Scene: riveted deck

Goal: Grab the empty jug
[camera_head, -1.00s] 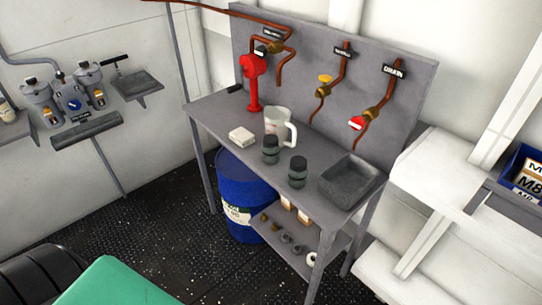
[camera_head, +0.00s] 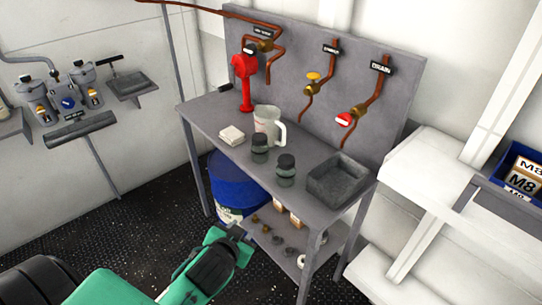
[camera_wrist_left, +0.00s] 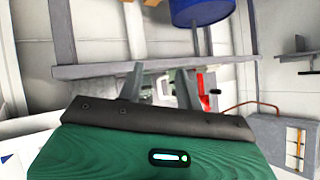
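The jug (camera_head: 266,122) is pale and translucent, with a white handle on its right side. It stands upright on the grey workbench (camera_head: 205,112), behind two dark jars. My left gripper (camera_head: 238,231) is low in front of the bench, below the bench top and well apart from the jug. In the left wrist view its two grey fingers (camera_wrist_left: 158,80) stand apart, so it is open, and I see nothing held. Pale shapes show between the fingers there, but I cannot tell whether one is the jug. My right gripper is not in view.
Two dark jars (camera_head: 286,171) stand in front of the jug, with a white block (camera_head: 232,135) to its left. A red pump (camera_head: 245,85) is behind, and a grey tray (camera_head: 340,178) is at right. A blue drum (camera_head: 232,187) and a lower shelf (camera_head: 270,240) are under the bench.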

